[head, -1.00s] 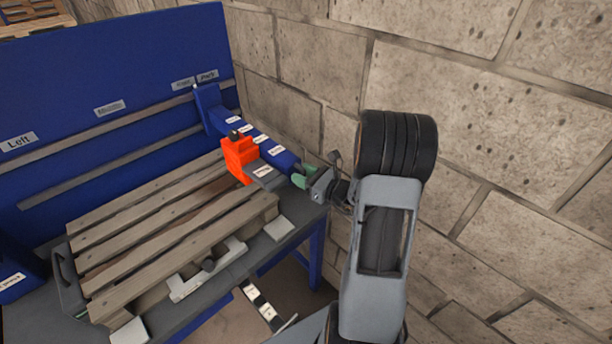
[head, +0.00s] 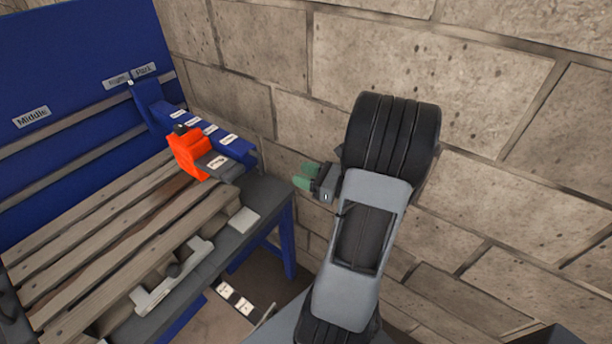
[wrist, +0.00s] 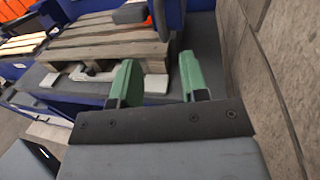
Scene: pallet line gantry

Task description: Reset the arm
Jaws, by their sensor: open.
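My gripper (head: 306,178) has green fingers and is off to the right of the blue workbench, in front of the stone wall. In the wrist view its two green fingers (wrist: 160,85) stand apart with nothing between them. My grey arm rises beside the wall in the head view. No held object shows.
A wooden pallet (head: 95,235) lies on the bench (head: 262,203). An orange block (head: 187,154) sits at a blue labelled rail (head: 237,148) at the pallet's far right corner. A blue back panel (head: 75,50) carries labels. The stone wall (head: 520,150) is close to the arm on the right.

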